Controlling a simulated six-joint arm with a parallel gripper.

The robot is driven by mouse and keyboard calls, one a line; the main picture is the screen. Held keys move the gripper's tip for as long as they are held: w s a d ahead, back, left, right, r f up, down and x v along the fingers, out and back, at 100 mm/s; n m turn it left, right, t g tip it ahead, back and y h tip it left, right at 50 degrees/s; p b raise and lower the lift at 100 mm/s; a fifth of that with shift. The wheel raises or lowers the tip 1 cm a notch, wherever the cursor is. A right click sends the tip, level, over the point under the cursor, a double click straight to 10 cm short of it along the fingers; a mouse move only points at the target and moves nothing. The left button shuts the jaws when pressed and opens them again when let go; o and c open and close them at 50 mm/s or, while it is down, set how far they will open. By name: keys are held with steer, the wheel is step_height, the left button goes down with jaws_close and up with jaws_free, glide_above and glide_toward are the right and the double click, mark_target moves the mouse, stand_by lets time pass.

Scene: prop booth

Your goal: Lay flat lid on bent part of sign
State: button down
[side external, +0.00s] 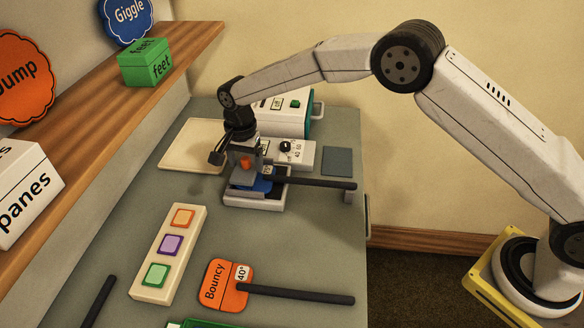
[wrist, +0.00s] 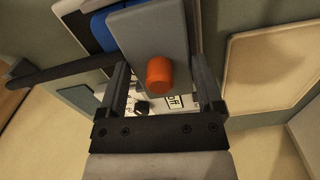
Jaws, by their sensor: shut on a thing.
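My gripper (side external: 243,158) is shut on the flat grey lid (wrist: 145,32), with a finger at each side of it. The lid's orange knob (wrist: 160,75) sits between the fingers in the wrist view and also shows in the side view (side external: 246,162). The blue sign (side external: 262,185) lies on a low white base (side external: 250,201), just below the lid. Its black handle (side external: 315,183) runs right to a small rest. The lid covers part of the sign in the wrist view (wrist: 101,30). I cannot tell whether lid and sign touch, nor see the bend.
A dial box (side external: 297,154) and a white-and-green machine (side external: 290,110) stand behind. A cream tray (side external: 170,160) is at back left, a dark pad (side external: 337,161) at right. A three-button panel (side external: 168,250) and an orange "Bouncy" sign (side external: 222,293) lie in front.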

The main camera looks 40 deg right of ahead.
steer(key=shift+f, duration=0.8)
stand_by(2.1)
jaws_free()
steer(key=shift+f, duration=0.1)
steer(key=shift+r, duration=4.1)
steer(key=shift+d, duration=0.1)
